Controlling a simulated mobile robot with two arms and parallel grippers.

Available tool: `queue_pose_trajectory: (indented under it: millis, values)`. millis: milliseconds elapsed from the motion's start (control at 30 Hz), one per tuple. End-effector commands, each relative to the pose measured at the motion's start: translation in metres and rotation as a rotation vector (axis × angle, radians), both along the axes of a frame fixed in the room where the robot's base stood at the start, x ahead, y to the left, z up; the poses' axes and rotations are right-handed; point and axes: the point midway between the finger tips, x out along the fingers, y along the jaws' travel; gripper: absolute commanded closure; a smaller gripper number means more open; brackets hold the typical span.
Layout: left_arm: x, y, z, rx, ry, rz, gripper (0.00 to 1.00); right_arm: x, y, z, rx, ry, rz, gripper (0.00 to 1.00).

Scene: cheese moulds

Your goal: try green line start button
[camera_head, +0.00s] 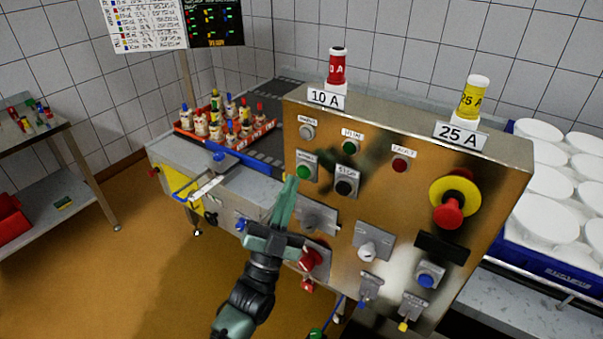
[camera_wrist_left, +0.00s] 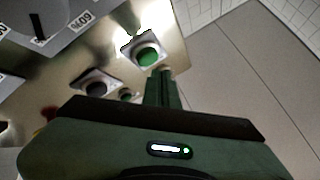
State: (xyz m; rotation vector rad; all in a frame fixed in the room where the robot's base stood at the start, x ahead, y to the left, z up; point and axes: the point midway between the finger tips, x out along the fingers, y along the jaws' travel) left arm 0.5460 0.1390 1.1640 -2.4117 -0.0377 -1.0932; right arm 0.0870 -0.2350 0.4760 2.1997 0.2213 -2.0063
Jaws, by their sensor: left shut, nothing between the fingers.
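The green start button (camera_head: 304,172) sits on a square plate at the upper left of the brassy control panel (camera_head: 400,190). In the left wrist view, a green button (camera_wrist_left: 147,56) shows just beyond my fingertips. My left gripper (camera_head: 291,181) is shut and empty, its fingers pointing up at the panel. Its tips are just left of and below the green button in the head view; I cannot tell whether they touch it. The black stop button (camera_head: 345,187) is to the right of the green one; a black button (camera_wrist_left: 96,88) also shows in the left wrist view.
A green lamp (camera_head: 349,146) and a red lamp (camera_head: 400,165) are above the buttons. A red emergency knob (camera_head: 449,212) on a yellow disc is at the right. Fuses labelled 10 A (camera_head: 337,68) and 25 A (camera_head: 472,100) stand on top. A red knob (camera_head: 310,259) is beside my gripper.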

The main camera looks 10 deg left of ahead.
Motion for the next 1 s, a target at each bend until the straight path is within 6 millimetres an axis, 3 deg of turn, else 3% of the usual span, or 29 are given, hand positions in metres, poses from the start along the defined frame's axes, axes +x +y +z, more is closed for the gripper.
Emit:
queue_pose_trajectory:
  millis: [1000]
  values:
    - [0.012,-0.004,0.0,0.0,0.0,0.0,1.0,0.0,0.001,-0.006,0.001,0.0,0.0,0.64]
